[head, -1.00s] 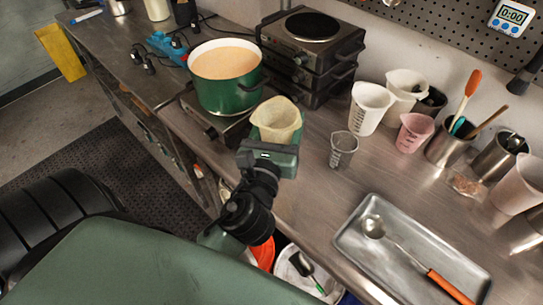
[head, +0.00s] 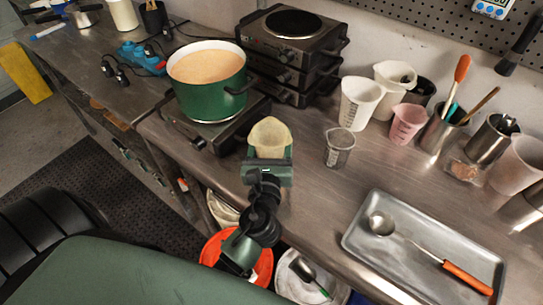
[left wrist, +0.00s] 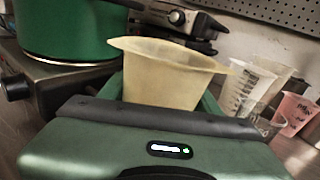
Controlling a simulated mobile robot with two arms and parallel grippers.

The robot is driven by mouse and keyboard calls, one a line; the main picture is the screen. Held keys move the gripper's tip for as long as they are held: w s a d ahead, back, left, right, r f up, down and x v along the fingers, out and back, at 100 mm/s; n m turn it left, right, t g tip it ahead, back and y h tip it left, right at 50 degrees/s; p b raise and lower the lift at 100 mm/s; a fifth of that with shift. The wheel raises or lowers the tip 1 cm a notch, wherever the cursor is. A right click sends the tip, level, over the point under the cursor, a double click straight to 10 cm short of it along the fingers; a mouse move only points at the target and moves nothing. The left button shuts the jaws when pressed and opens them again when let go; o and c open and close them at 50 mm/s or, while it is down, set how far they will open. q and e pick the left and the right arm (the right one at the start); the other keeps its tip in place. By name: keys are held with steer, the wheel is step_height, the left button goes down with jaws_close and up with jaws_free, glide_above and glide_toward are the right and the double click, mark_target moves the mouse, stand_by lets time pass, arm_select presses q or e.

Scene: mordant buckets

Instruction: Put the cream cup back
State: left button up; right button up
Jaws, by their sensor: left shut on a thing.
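The cream cup (head: 270,136), a pale yellow beaker with a spout, is in my left gripper (head: 268,156). The gripper's jaws are shut on it, and it looks roughly upright in the left wrist view (left wrist: 168,75). In the head view the cup is over the steel bench (head: 300,205), near its front edge, in front of the hot plate with the green pot. I cannot tell how high it is above the bench. Its lower part is hidden by the gripper. My right gripper is not in view.
The green pot (head: 205,92) of tan liquid stands on a hot plate. A clear beaker (head: 339,150), white beaker (head: 360,103) and pink beaker (head: 407,124) stand to the right. A metal tray (head: 350,240) holds a ladle. Orange (head: 210,250) and white buckets sit below the bench edge.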

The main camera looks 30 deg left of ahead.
arm_select(q)
step_height(320, 180, down, 5)
steer(key=shift+f+b, duration=0.2)
steer(key=shift+b, duration=0.55)
steer(key=shift+f, duration=0.1)
steer(key=o, duration=1.6)
